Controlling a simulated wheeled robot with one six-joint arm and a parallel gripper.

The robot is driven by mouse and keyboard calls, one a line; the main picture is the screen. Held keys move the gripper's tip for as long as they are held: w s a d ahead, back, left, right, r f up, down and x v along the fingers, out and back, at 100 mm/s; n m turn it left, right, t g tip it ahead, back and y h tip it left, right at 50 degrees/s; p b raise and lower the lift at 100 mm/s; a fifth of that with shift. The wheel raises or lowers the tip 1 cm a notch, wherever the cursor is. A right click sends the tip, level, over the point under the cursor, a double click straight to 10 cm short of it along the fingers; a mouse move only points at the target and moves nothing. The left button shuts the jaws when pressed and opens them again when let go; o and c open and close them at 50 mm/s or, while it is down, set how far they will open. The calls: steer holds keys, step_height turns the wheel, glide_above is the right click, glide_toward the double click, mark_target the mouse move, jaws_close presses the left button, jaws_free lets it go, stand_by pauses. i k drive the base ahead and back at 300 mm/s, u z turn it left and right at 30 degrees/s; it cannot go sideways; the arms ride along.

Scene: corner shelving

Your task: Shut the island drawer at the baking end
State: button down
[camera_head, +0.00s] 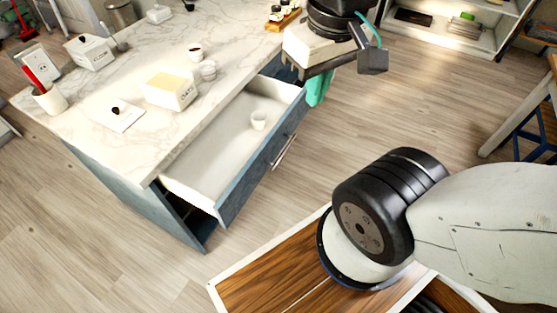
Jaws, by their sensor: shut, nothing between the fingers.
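The island drawer (215,140) stands open, pulled out from under the marble top. Its pale inside shows, with a small white cup (258,121) in it. Its blue-grey front (238,190) carries a metal bar handle (283,151) and faces right. My gripper (301,75) is at the top of the picture, shut and empty, near the drawer's far end. I cannot tell whether it touches the drawer or the island; its fingertips are hard to make out.
Wood floor right of the drawer is clear. A table (522,115) stands at right.

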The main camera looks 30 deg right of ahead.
mark_target(217, 172)
steer(key=z, duration=1.45)
steer(key=k, duration=0.95)
steer(key=u, duration=1.7)
